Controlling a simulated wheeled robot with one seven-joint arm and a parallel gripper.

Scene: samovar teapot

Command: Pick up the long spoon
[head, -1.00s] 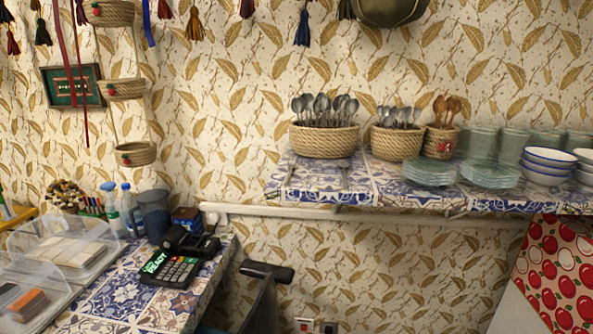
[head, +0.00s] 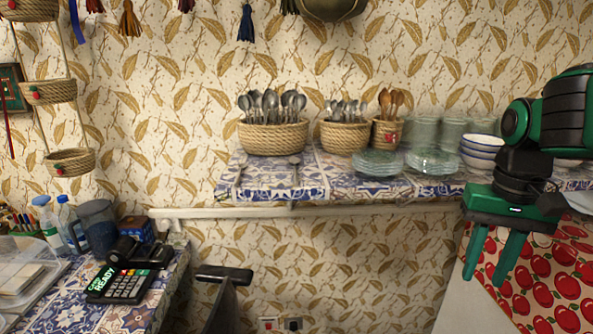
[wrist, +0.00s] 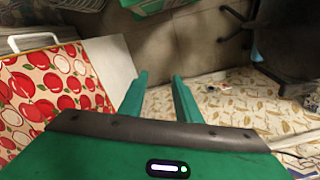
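Two thin utensils lie on the blue-tiled shelf (head: 268,179) in front of the baskets in the head view. One is a long spoon (head: 294,167) with its small bowl end toward the wall. The other, a thin grey utensil (head: 240,174) near the shelf's left end, is too small to name. My gripper (head: 483,277) hangs at the right, below shelf height and well apart from both, fingers pointing down. In the wrist view my gripper (wrist: 159,78) is open, with nothing between its fingers. The spoon does not show there.
Rope baskets (head: 273,138) of spoons, glass plates (head: 377,163), cups and bowls (head: 483,146) crowd the shelf's back and right. A red apple-patterned cloth (head: 566,284) is behind my gripper. A card reader (head: 124,285) sits on the left counter.

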